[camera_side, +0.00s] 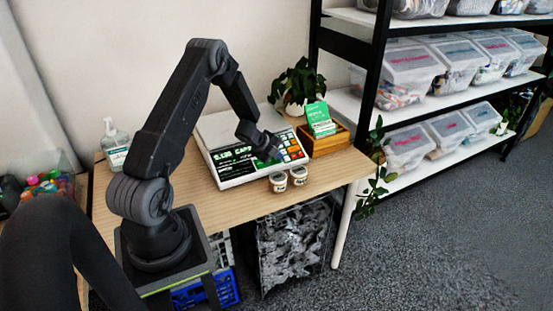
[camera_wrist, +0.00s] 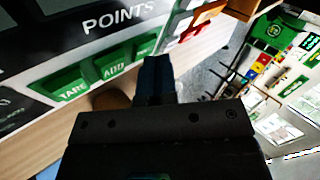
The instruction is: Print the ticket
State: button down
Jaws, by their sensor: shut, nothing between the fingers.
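The white scale (camera_side: 206,140) stands on the wooden table, with a lit display (camera_side: 233,154) on its front panel and a keypad (camera_side: 291,148) at the right end. In the side view my gripper (camera_side: 270,153) is low over the panel beside the keypad; I cannot tell whether it touches a key. In the wrist view my gripper (camera_wrist: 157,70) is shut and empty, its fingertips close to the green buttons. No printed ticket is visible.
Two small jars (camera_side: 278,182) stand at the table's front edge, just before the scale. A wooden box (camera_side: 335,140) with green cards (camera_side: 319,116) and a potted plant (camera_side: 297,82) are behind and right. A pump bottle (camera_side: 115,145) stands at the left.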

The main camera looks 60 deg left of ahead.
jog(key=shift+d+r, duration=0.35)
jog(key=shift+r, duration=0.35)
jog(key=shift+d+r, duration=0.35)
jog(key=shift+r, duration=0.4)
jog(key=shift+d+r, duration=0.3)
jog(key=shift+r, duration=0.5)
jog(key=shift+d+r, duration=0.35)
jog(key=shift+r, duration=0.4)
jog(key=s+d+r+n+y, duration=0.1)
jog(key=d+r+n+y, duration=0.2)
jog(key=r, duration=0.4)
jog(key=d+r+n, duration=0.3)
jog(key=d+r, duration=0.2)
jog(key=r, duration=0.2)
jog(key=s+d+r+n+y, duration=0.1)
jog(key=d+r+n+y, duration=0.2)
jog(key=r, duration=0.4)
jog(key=s+d+r+n+g+h, duration=0.2)
jog(key=s+d+r+n+h, duration=0.2)
jog(key=s+d, duration=1.6)
jog(key=n+h, duration=0.2)
jog(key=shift+d+r+n+g, duration=0.2)
jog(key=shift+d+n+g, duration=0.1)
jog(key=shift+d, duration=0.1)
